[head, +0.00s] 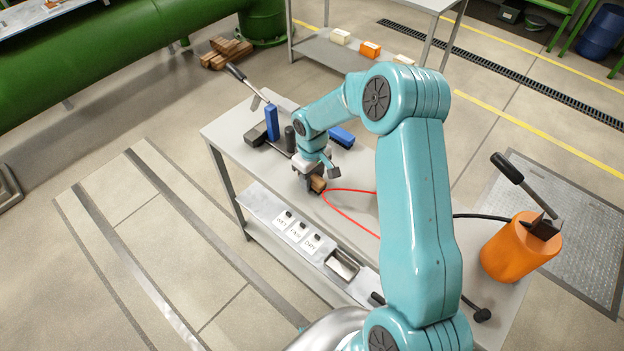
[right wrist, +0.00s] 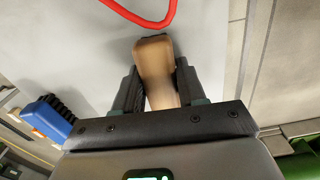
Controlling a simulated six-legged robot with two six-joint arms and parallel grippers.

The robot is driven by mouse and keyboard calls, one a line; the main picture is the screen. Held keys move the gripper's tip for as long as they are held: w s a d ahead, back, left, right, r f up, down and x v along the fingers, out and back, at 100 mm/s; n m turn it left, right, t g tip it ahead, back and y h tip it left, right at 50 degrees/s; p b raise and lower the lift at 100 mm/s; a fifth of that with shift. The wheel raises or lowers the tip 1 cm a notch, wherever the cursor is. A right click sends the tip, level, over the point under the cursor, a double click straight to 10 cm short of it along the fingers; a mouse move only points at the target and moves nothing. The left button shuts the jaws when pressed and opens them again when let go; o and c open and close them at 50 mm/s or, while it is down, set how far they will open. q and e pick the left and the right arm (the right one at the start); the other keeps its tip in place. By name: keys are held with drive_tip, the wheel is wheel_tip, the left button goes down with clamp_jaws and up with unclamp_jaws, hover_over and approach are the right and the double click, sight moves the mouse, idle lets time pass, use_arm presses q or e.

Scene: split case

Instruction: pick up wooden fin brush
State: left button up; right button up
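A brown wooden piece, which looks like the wooden fin brush (head: 318,184), is on the grey bench by my right gripper (head: 309,183). In the right wrist view the wooden brush (right wrist: 154,60) lies lengthwise between the two dark fingers of the right gripper (right wrist: 157,85). The fingers sit close along both its sides. I cannot tell whether they press on it. My left gripper is not in view.
The bench (head: 226,131) also carries an upright blue block (head: 272,122), a blue brush (head: 342,136), a dark cylinder (head: 290,139) and a red cable (head: 340,212). An orange container (head: 512,255) stands at right.

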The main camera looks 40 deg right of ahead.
drive_tip(key=shift+r+p, duration=0.4)
drive_tip(key=shift+p, duration=0.15)
wheel_tip(320, 180, up, 20)
drive_tip(key=b, duration=0.1)
drive_tip(key=shift+f, duration=0.15)
